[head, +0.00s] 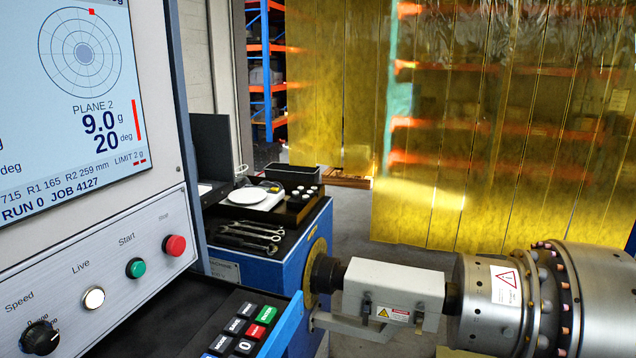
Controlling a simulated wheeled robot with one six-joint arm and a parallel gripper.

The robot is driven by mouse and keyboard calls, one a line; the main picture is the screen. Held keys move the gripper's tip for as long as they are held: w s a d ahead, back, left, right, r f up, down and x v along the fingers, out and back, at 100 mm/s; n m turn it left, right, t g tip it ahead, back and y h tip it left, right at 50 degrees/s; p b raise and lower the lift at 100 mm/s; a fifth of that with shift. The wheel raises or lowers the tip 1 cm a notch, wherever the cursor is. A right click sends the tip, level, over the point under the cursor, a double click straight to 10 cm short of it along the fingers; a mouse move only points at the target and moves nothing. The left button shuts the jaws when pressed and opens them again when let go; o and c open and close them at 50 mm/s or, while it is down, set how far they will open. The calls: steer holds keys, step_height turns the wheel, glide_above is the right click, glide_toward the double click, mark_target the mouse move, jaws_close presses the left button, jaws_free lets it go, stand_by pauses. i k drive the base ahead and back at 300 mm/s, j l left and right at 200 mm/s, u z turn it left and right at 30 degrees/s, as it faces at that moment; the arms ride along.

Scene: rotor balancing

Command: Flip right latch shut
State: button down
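A light grey shaft cover (393,279) with a yellow warning label sits at the lower middle, between a dark flange and a steel rotor (487,303). A small dark latch (367,304) is on the left of the cover's front face. Another small dark part, which may be the right latch (417,322), shows by the cover's lower right edge. It is too small to tell whether it is open or shut. My gripper is not in view.
A control panel (112,260) with a screen, a knob and buttons fills the left. A keypad (240,330) juts out below it. A blue machine cabinet (262,262) carries wrenches (255,236), a white scale and a tray. Yellow strip curtains (500,130) hang behind.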

mark_target(419, 328)
steer(key=i+l, duration=0.7)
